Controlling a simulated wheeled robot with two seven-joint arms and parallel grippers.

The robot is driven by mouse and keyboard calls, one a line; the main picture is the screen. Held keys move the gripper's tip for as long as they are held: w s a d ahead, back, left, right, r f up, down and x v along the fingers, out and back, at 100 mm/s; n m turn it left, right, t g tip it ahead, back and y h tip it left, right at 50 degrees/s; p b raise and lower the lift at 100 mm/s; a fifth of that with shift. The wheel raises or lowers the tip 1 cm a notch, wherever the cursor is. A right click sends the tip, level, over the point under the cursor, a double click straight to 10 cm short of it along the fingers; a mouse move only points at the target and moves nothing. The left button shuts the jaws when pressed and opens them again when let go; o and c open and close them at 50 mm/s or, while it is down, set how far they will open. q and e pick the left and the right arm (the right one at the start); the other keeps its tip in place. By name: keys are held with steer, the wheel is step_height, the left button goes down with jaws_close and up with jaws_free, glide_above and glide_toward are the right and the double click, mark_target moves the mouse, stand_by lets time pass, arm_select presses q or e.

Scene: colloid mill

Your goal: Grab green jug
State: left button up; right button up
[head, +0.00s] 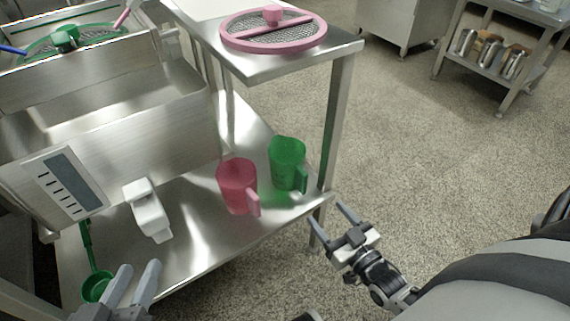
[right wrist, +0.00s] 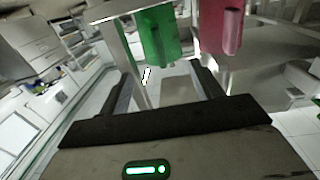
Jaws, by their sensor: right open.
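The green jug (head: 287,163) stands upright on the lower steel shelf, near its right end by the table leg, with its handle towards the front edge. It also shows at the top of the right wrist view (right wrist: 158,36). My right gripper (head: 332,217) is open and empty, in front of the shelf edge and apart from the jug. In the right wrist view its fingers (right wrist: 168,82) are spread below the jug. My left gripper (head: 134,282) is at the bottom left with two fingers apart; nothing shows between them.
A pink jug (head: 237,185) stands just left of the green one, also in the right wrist view (right wrist: 219,27). A white device (head: 148,209) and a green ladle (head: 97,286) are further left. A pink-rimmed sieve (head: 273,32) lies on the tabletop above. A table leg (head: 337,122) stands right of the green jug.

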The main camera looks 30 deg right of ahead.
mark_target(306, 185)
steer(key=w+b, duration=0.2)
steer(key=w, duration=0.6)
steer(key=shift+a, duration=0.1)
steer(key=w+b, duration=0.2)
steer(key=w, duration=0.2)
steer(key=shift+w+r, duration=0.15)
steer(key=shift+w, duration=0.35)
steer(key=shift+w+r, duration=0.1)
steer(key=shift+w, duration=0.05)
arm_select(q)
steer(key=shift+d+r+n+t+h, duration=0.5)
steer(key=shift+d+r+n+h, duration=0.1)
steer(key=shift+r+n+h, duration=0.25)
arm_select(e)
jaws_close()
